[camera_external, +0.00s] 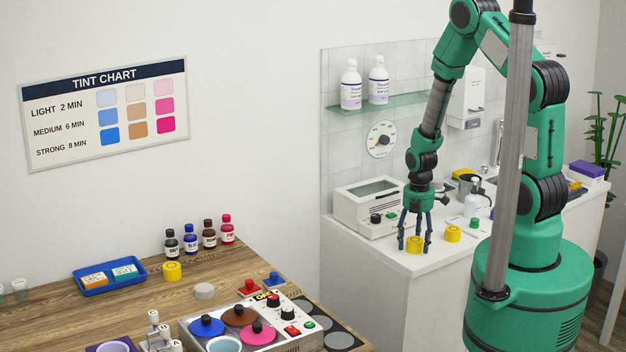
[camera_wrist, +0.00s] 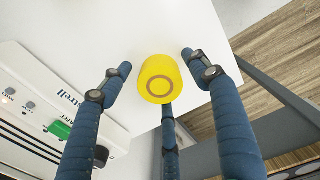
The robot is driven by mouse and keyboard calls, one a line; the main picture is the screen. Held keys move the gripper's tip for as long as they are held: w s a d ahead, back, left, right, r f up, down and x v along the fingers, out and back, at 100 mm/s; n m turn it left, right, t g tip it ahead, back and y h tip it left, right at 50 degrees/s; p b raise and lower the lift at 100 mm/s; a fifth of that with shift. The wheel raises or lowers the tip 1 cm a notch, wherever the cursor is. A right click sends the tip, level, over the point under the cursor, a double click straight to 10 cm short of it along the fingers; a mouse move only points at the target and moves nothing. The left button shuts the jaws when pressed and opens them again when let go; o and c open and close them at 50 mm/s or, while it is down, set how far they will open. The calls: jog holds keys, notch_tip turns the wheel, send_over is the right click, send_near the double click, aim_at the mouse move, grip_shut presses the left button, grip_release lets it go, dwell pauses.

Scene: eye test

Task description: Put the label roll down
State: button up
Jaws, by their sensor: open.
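A yellow label roll (camera_external: 413,244) stands on the white counter near its front corner, among my gripper's fingers. In the wrist view the label roll (camera_wrist: 158,79) shows a brown ring on its end face. My gripper (camera_external: 415,240) points down and is open around it. In the wrist view the blue fingers of my gripper (camera_wrist: 157,72) show gaps to the roll on the left and right; contact with the third finger behind it is unclear.
A second yellow roll (camera_external: 453,234) stands on the counter (camera_external: 385,253), right of my gripper. A white appliance (camera_external: 366,207) stands close on the left. A third yellow roll (camera_external: 172,271) is on the wooden table (camera_external: 130,312). Bottles (camera_external: 378,80) stand on a glass shelf.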

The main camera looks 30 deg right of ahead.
notch_tip(320, 180, up, 12)
jog(key=shift+p, duration=0.45)
jog(key=shift+r, duration=0.1)
dwell(0.6)
notch_tip(320, 180, up, 11)
jog(key=m+t, duration=0.1)
jog(key=m, duration=0.3)
send_over(415, 239)
jog(key=s+a+r+m+t, duration=0.1)
jog(key=s+r+m, duration=0.15)
jog(key=r, duration=0.35)
jog(key=s+a+r+m+t, duration=0.1)
jog(key=s+r+m, duration=0.1)
jog(key=r+m, duration=0.35)
jog(key=s+r+m+t, duration=0.2)
jog(key=s+r+m, duration=0.5)
jog(key=s+r, duration=0.5)
notch_tip(415, 239, up, 2)
jog(key=shift+s+a+r+t, duration=0.1)
jog(key=shift+s+a+t, duration=0.2)
jog(key=shift+s+a, duration=0.1)
